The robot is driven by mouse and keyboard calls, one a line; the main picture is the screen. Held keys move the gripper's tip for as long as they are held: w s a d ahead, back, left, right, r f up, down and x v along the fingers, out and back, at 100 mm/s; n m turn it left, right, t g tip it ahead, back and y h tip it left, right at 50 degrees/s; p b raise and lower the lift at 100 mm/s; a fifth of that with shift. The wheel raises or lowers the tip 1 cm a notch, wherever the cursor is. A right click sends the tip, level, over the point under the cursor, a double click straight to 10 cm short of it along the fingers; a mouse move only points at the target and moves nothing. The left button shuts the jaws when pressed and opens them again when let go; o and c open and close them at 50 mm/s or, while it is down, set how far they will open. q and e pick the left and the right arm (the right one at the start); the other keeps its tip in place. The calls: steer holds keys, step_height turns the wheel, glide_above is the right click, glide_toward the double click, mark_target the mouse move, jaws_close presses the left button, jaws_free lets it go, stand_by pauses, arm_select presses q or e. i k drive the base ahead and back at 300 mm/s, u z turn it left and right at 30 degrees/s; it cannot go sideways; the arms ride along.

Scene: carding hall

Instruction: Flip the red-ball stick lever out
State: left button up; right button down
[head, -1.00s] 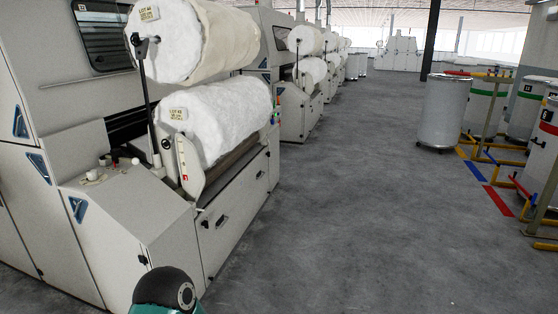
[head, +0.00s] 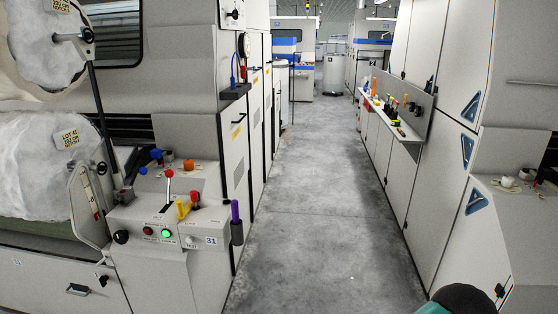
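A stick lever with a red ball on top (head: 169,174) stands on the sloped control panel (head: 140,215) of the carding machine at the left of the head view. Its thin stick looks close to upright. Beside it are a yellow handle (head: 183,208) and a smaller red knob (head: 195,197). Below on the panel front are a dark red button (head: 149,231) and a lit green button (head: 167,233). Neither of my grippers shows. Only a dark, teal-edged part of my own body shows at the bottom right.
A grey aisle floor (head: 315,190) runs clear ahead between the machines. A purple-topped holder (head: 236,222) sticks out at the panel's right edge. A shelf with several small items (head: 395,115) juts from the right-hand machine. A metal can (head: 333,75) stands far back.

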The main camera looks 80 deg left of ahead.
mark_target(169, 173)
steer(key=z, duration=1.25)
steer(key=i, duration=0.1)
steer(key=u, duration=2.8)
steer(key=i, duration=0.3)
steer(key=u, duration=2.15)
steer(key=k, duration=0.6)
steer(key=u, duration=0.45)
steer(key=i, duration=1.7)
steer(key=z, duration=0.4)
